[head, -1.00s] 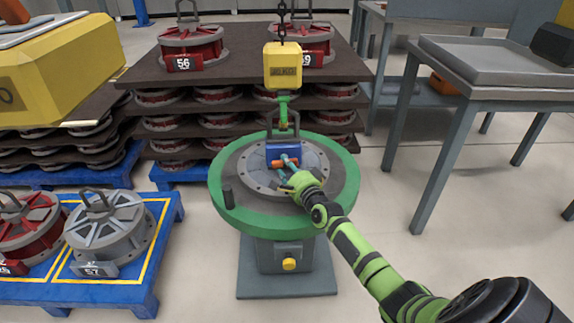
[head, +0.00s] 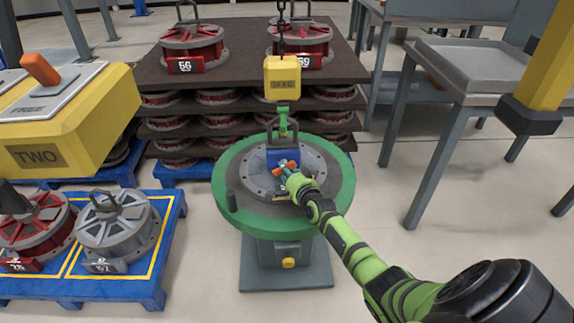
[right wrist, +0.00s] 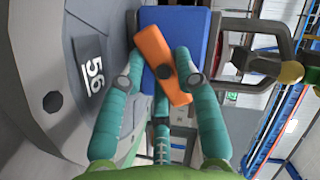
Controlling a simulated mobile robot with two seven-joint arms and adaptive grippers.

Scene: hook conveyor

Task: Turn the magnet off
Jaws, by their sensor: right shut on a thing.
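The magnet is a blue block (head: 283,154) with an orange lever (head: 292,164) on its front. It sits on a grey round lid (head: 255,181) on the green-rimmed turntable (head: 345,196). My right gripper (head: 288,173) reaches in from the lower right and is shut on the lever. In the right wrist view its teal fingers (right wrist: 160,85) lie around the orange lever (right wrist: 162,60), which is tilted against the blue magnet (right wrist: 190,25). A number plate, 56, (right wrist: 90,73) shows on the lid there. My left gripper is not in view.
A yellow hoist block (head: 282,78) hangs on a chain above the magnet, its green hook at the magnet's handle. A blue pallet (head: 175,235) with lids stands left. A yellow control box (head: 90,118) is at the left edge. A grey table (head: 470,72) stands right.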

